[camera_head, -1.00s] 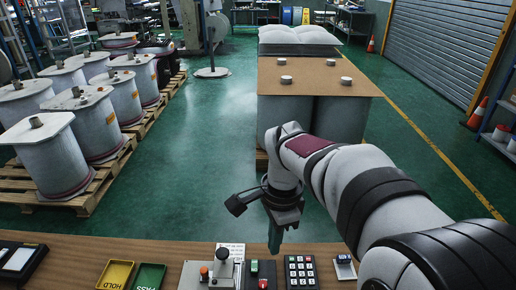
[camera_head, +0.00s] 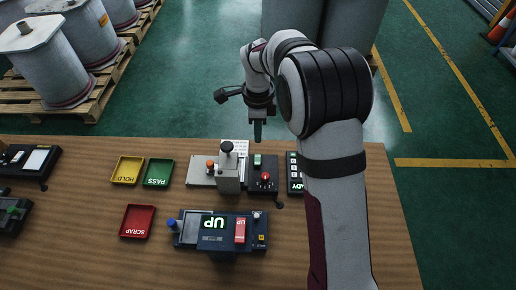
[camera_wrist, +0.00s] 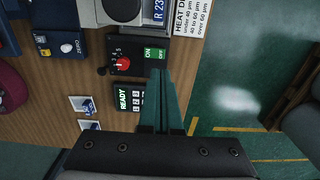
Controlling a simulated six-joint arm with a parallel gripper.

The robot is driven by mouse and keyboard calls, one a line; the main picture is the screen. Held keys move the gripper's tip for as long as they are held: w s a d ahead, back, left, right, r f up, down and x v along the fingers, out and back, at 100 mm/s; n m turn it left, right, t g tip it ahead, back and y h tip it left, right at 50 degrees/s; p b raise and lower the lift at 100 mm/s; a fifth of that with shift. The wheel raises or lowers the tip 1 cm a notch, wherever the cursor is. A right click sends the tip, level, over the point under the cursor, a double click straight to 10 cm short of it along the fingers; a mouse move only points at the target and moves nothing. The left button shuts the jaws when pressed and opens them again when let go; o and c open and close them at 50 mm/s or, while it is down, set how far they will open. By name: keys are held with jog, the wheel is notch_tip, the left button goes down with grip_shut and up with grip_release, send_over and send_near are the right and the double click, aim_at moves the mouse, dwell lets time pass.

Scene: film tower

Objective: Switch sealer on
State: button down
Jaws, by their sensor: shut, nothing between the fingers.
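The sealer is a grey press (camera_head: 229,176) with a black ball knob and an orange knob, standing at the table's far edge. Its dark control box (camera_head: 262,184) carries a green rocker switch (camera_head: 257,160) and a red knob (camera_head: 265,177). In the wrist view, the rocker (camera_wrist: 154,53) reads ON and OFF, and the red knob (camera_wrist: 122,64) has a number dial. My gripper (camera_head: 257,139) is shut and empty, pointing down just beyond the switch. In the wrist view, the fingertips (camera_wrist: 158,75) appear beside the control box; contact cannot be told.
A READY keypad (camera_head: 294,172) is right of the control box. HOLD (camera_head: 127,170), PASS (camera_head: 158,172) and SCRAP (camera_head: 137,220) trays lie left. A device showing UP (camera_head: 214,222) sits nearer. Film rolls on pallets (camera_head: 83,105) stand beyond the table.

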aim_at(258, 157)
notch_tip(258, 157, down, 8)
jog(key=shift+r, duration=0.1)
dwell(0.4)
jog(key=shift+f, duration=0.25)
jog(key=shift+s+r, duration=0.2)
jog(key=shift+s, duration=0.55)
jog(key=shift+r, duration=0.1)
notch_tip(258, 157, up, 14)
jog(key=shift+w, duration=0.25)
